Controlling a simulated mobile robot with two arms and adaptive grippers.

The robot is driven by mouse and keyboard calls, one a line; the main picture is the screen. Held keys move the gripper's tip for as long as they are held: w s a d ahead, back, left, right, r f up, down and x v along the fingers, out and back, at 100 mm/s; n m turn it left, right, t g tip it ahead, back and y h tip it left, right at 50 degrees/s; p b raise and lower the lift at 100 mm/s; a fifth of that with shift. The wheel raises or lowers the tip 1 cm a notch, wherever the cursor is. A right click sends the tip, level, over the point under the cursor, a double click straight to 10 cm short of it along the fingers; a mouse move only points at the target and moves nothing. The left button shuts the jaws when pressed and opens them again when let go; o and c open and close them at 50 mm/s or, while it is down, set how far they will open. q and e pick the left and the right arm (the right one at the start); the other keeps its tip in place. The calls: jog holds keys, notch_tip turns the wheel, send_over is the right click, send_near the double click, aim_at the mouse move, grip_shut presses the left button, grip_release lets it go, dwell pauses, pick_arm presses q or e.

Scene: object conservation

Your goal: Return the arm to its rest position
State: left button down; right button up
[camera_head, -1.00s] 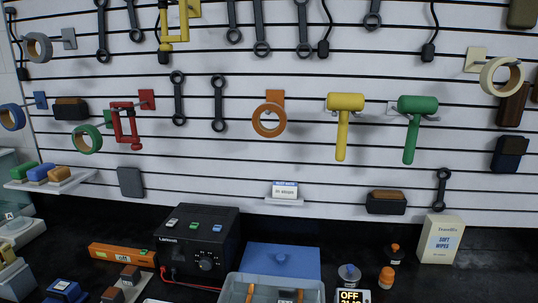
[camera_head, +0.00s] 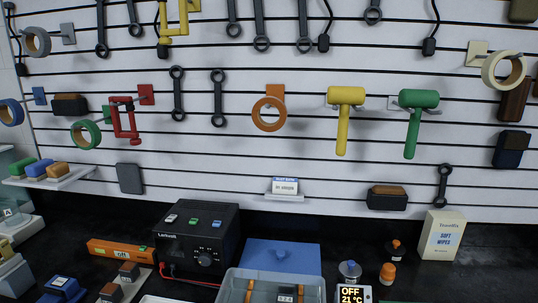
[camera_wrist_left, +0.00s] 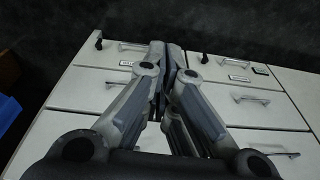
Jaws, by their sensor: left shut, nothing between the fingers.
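In the left wrist view my left gripper (camera_wrist_left: 167,75) is shut, its grey fingers meeting with nothing between them. It hangs in front of and above white drawers (camera_wrist_left: 70,125) with metal handles. A dark surface fills the top of that view. Neither gripper nor arm shows in the head view. My right gripper is in neither view.
The head view shows a slatted wall with a yellow mallet (camera_head: 343,140), a green mallet (camera_head: 411,145), tape rolls and wrenches. Below on a dark bench stand a black box unit (camera_head: 196,238), a blue box (camera_head: 280,257), a grey tray (camera_head: 232,290) and a wipes box (camera_head: 442,236).

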pick_arm(q)
jog(key=s+a+f+g+b, duration=0.1)
jog(key=s+a+f, duration=0.1)
jog(key=s+f, duration=1.2)
jog(key=shift+s+a, duration=0.4)
jog(key=shift+s, duration=0.2)
